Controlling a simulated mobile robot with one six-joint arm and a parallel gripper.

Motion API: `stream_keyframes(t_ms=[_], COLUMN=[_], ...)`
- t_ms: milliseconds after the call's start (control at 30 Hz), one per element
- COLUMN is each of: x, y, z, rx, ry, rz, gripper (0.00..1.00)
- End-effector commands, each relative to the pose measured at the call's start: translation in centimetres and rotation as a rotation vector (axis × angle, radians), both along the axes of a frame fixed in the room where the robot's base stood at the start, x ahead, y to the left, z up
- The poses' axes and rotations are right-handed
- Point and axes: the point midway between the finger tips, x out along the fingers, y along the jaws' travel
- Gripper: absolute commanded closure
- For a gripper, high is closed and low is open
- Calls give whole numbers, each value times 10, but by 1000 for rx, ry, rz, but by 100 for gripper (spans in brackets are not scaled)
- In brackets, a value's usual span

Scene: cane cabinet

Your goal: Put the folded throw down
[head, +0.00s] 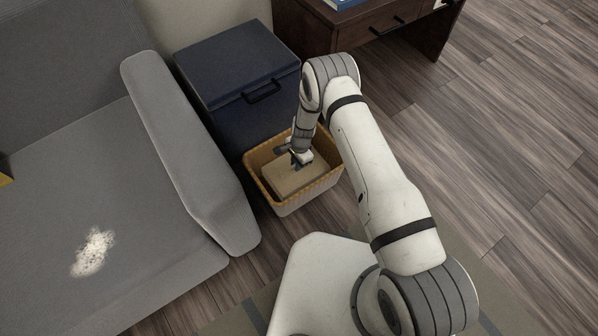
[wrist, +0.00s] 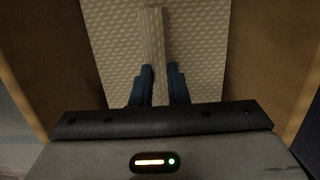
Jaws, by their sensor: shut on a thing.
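The folded throw (head: 296,178) is a beige block of cloth inside a tan basket (head: 277,207) with an orange-brown rim. In the wrist view the throw (wrist: 110,45) has a fine light pattern and a raised ridge. My gripper (head: 298,160) reaches down into the basket from above. In the wrist view its two dark blue fingers (wrist: 160,85) are shut on the ridge of the throw, one on each side. The basket walls (wrist: 265,60) rise on both sides of the throw. Whether the throw touches the basket floor is hidden.
A dark blue cabinet (head: 240,75) stands behind the basket. A grey sofa (head: 195,160) is close on the left, with a whitish fluffy patch (head: 93,251) on its seat. A brown wooden desk (head: 385,35) is at the back. Wooden floor (head: 500,150) is clear on the right.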

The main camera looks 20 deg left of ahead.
Motion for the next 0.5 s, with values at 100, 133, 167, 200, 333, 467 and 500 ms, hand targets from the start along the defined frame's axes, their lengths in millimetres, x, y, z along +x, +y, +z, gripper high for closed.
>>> stream_keyframes(t_ms=[100,133,167,200,333,467,500], x=[1,1,0,1,1,1,1], y=[1,0,0,1,1,1,1], z=[-12,-15,-19,-26,-41,-40,-39], rx=[1,2,1,1,1,2,2], ry=[-2,-1,-1,-2,-2,-3,-3], rz=[1,1,1,1,2,3,3], gripper=[100,100,100,100,100,100,100])
